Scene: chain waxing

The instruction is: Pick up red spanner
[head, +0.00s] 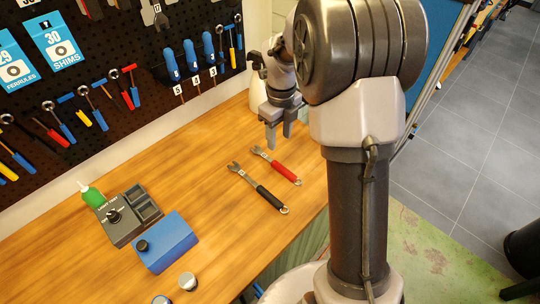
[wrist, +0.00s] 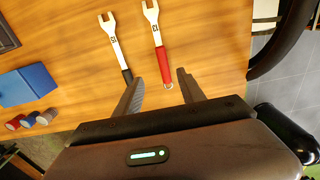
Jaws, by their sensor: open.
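The red spanner (head: 279,167) lies flat on the wooden workbench, with a silver open-jaw head and a red handle. In the wrist view the red spanner (wrist: 161,50) lies ahead, its handle end in line with the gap between my fingers. A black-handled spanner (head: 260,190) lies beside it, roughly parallel and apart; in the wrist view it is to the left (wrist: 117,49). My gripper (head: 277,135) is open and empty, above the bench close to the red spanner's head in the head view. Its fingertips also show in the wrist view (wrist: 158,78).
A blue box (head: 166,242), a dark grey device (head: 128,217) and a green bottle (head: 92,196) stand on the bench at left, with small round caps (head: 187,281) near the front edge. A black pegboard (head: 90,60) with hanging tools stands behind. The bench around the spanners is clear.

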